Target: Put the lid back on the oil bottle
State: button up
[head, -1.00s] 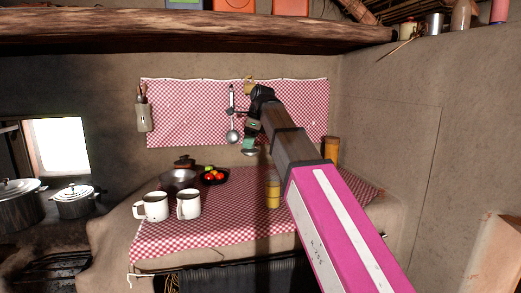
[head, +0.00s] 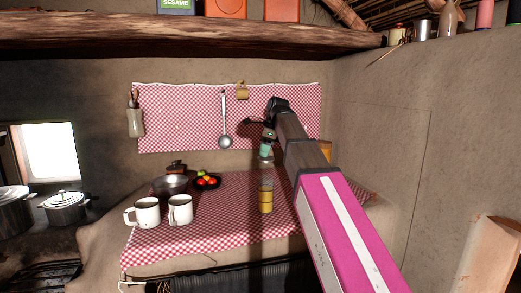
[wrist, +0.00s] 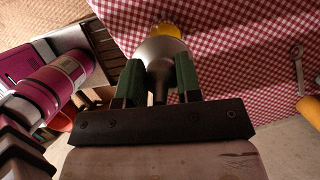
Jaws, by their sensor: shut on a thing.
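The oil bottle (head: 265,202) is clear with yellow oil in it and stands upright on the checked counter cloth. My gripper (head: 266,147) is above the bottle in the head view, pointing down. Its green fingers (wrist: 159,80) are shut on a grey, rounded, funnel-like piece, which looks like the lid (wrist: 161,52). In the head view the lid is small and partly hidden by the fingers. In the wrist view the yellow of the bottle (wrist: 170,31) shows just past the lid. A gap between lid and bottle seems to remain in the head view.
Two white mugs (head: 146,213), a metal bowl (head: 170,186) and a black dish of fruit (head: 206,183) stand left of the bottle. A ladle (head: 225,139) hangs on the wall cloth behind. An orange canister (head: 325,150) stands behind my arm. A wooden shelf (head: 190,38) crosses above.

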jog(key=shift+f, duration=2.95)
jog(key=shift+f, duration=0.15)
jog(key=o, duration=1.5)
jog(key=shift+r, duration=3.55)
